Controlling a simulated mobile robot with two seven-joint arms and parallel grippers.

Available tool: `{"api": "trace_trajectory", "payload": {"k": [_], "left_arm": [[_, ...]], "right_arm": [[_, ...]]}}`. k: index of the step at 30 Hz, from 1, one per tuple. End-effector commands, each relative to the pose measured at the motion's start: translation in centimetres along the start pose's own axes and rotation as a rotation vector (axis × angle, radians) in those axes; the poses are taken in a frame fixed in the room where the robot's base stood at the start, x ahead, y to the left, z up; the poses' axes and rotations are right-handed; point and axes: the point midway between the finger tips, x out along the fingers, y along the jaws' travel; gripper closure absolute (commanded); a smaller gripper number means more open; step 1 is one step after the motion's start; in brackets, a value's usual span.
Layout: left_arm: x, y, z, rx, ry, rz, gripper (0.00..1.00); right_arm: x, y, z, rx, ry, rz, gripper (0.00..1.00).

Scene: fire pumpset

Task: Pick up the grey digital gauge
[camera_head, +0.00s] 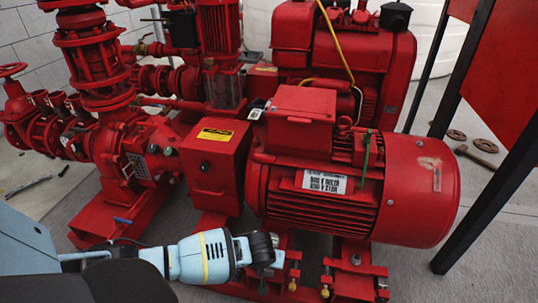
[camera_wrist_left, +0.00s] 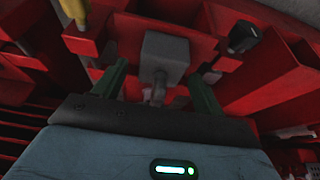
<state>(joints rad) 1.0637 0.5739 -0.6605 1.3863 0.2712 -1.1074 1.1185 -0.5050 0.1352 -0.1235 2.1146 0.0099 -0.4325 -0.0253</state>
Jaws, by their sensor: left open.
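A grey, box-shaped body on a short grey stem, which looks like the grey digital gauge (camera_wrist_left: 165,52), shows in the left wrist view. It sits between and just beyond the two dark green fingers of my left gripper (camera_wrist_left: 158,82). The fingers are apart, and I see no clear contact with it. Its display face is not visible. In the head view my left gripper (camera_head: 268,250) is low at the front of the red pumpset base, below the motor. I cannot make out the gauge there. My right gripper is not in view.
The large red motor (camera_head: 350,190) stands above and right of the gripper. A red box with a yellow label (camera_head: 214,160) is just above the arm. In the wrist view, red frame parts surround the fingers, with a dark fitting (camera_wrist_left: 243,37) at upper right.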

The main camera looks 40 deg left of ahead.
Motion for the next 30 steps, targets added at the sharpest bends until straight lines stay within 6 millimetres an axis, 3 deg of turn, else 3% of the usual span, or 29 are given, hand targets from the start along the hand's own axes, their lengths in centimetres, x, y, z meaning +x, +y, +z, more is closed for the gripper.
{"api": "trace_trajectory", "payload": {"k": [7, 23, 30], "left_arm": [[0.2, 0.1, -0.1, 0.0, 0.002, 0.002, 0.29], [0.2, 0.0, -0.1, 0.0, 0.002, 0.001, 0.97], [0.1, 0.1, -0.3, -0.001, 0.005, 0.003, 1.0]], "right_arm": [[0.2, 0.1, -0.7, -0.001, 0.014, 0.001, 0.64], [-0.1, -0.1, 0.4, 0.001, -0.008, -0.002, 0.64], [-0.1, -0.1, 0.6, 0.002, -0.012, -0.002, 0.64]]}}
